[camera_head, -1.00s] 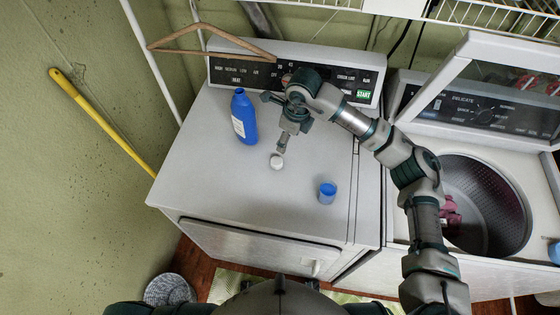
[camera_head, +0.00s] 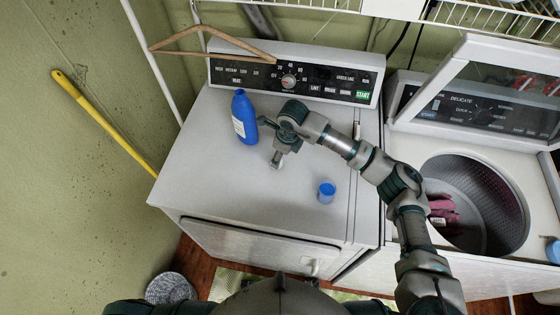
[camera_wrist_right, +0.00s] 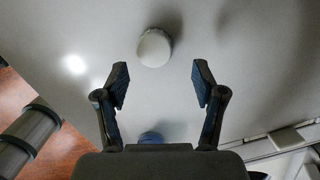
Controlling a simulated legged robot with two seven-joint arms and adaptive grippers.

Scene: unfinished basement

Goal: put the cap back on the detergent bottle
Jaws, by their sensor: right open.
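The blue detergent bottle (camera_head: 245,117) with a white label stands upright on the dryer top (camera_head: 190,185). My right gripper (camera_head: 277,161) is low over the dryer top, to the right of and in front of the bottle. In the right wrist view my right gripper (camera_wrist_right: 160,80) is open with nothing between its fingers. A round white cap (camera_wrist_right: 154,48) lies on the dryer top just beyond the fingertips there. In the head view the gripper largely hides the cap. My left gripper is not in view.
A small blue cup (camera_head: 326,192) stands right of the gripper; its blue also shows low in the wrist view (camera_wrist_right: 151,137). An open washer (camera_head: 475,205) with dark red cloth is at the right. A wooden hanger (camera_head: 205,40) is at the back. The dryer's front left is clear.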

